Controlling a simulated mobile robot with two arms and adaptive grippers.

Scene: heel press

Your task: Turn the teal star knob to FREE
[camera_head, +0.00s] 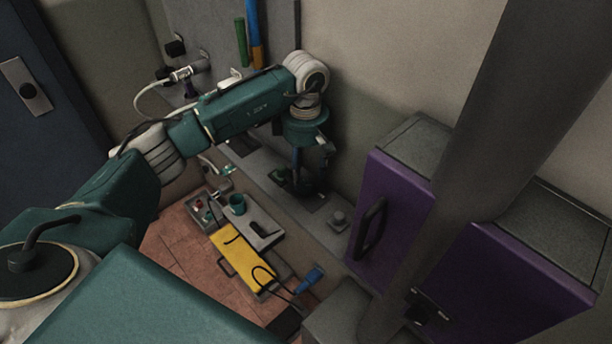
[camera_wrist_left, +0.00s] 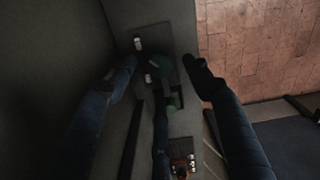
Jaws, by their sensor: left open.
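My left gripper (camera_head: 298,184) reaches down over a grey bench along the wall, in the middle of the head view. In the left wrist view its two dark fingers (camera_wrist_left: 164,78) are spread apart. A dark teal, rounded shape (camera_wrist_left: 160,68) lies between and beyond the fingertips on a grey plate; it may be the star knob, but the picture is too dark to tell its points or any FREE mark. I cannot tell whether a finger touches it. In the head view the gripper covers most of that spot. My right gripper is not in view.
A blue-handled tool (camera_head: 309,279) is nearer. A purple cabinet (camera_head: 392,212) with a dark handle stands to the right. A board with tools (camera_head: 253,40) hangs behind my arm.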

